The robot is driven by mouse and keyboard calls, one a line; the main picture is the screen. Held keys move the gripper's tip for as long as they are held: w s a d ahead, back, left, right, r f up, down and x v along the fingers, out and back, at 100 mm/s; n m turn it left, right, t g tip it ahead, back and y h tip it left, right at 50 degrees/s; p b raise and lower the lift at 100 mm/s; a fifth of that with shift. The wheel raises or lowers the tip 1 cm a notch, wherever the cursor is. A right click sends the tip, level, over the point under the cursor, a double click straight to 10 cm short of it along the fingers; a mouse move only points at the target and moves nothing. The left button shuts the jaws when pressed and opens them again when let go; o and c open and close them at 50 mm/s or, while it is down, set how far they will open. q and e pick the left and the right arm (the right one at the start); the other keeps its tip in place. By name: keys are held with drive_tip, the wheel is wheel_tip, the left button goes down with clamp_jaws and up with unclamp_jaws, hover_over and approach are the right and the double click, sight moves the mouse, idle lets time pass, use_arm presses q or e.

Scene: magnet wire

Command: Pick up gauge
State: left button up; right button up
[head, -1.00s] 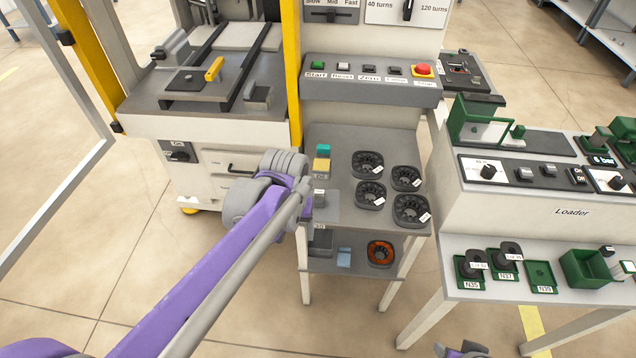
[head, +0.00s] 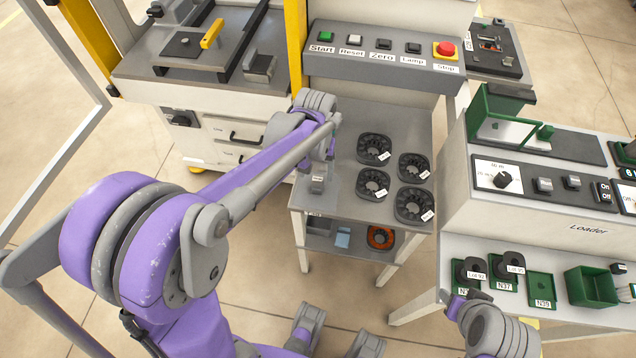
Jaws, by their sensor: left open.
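A small grey block with a pale label (head: 318,184) stands on the left front part of the cart's top shelf. It may be the gauge, but its markings are too small to tell. My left gripper (head: 329,150) is open, pointing down just above and behind this block, with no object visible in it. My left wrist hides much of the jaws and the shelf's back left corner. My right gripper (head: 465,301) is at the lower right, in front of the loader's lower shelf; its jaws are not clear.
Several black spools (head: 373,149) fill the right of the cart's top shelf (head: 346,116). An orange-wound spool (head: 380,237) lies below. The button panel (head: 384,65) stands behind, and the loader bench (head: 541,208) is at right with green trays (head: 542,288).

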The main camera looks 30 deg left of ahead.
sight(318, 179)
use_arm(q)
drive_tip(key=f, duration=0.5)
drive_tip(key=shift+w+d+f+b, duration=0.1)
drive_tip(key=shift+w+f+b, duration=0.05)
drive_tip(key=shift+w+b, duration=0.15)
clamp_jaws()
